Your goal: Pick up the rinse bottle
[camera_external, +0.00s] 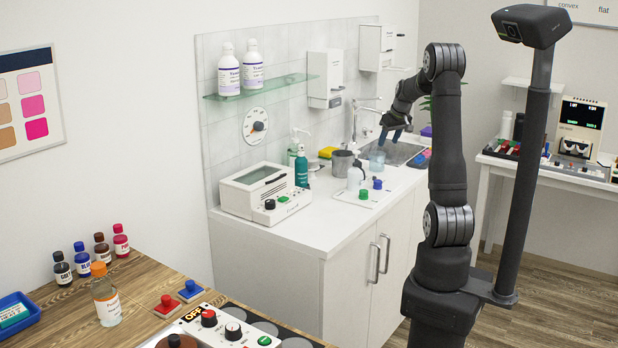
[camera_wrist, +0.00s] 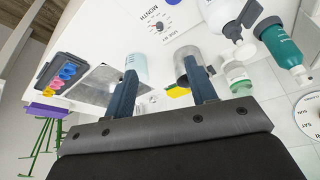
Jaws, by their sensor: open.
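No label reading "rinse" is legible, so I cannot tell which bottle is the rinse bottle. A clear bottle with an orange cap (camera_external: 106,296) stands upright on the wooden table at the lower left. On the white counter stand a white bottle (camera_external: 355,177) and a teal bottle (camera_external: 301,170). In the wrist view the white bottle (camera_wrist: 222,14) and teal bottle (camera_wrist: 279,42) are at the upper right, outside my fingers. My gripper (camera_external: 391,133) is open and empty above the counter by the sink. Its fingers (camera_wrist: 161,72) show apart in the wrist view.
A pale blue cup (camera_external: 377,160) and a metal mug (camera_external: 342,163) stand near my fingers. The sink (camera_external: 399,152) is behind the cup. A tray with green and blue knobs (camera_external: 362,194) and a white device (camera_external: 264,190) sit on the counter. A glass shelf (camera_external: 262,88) holds two bottles.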

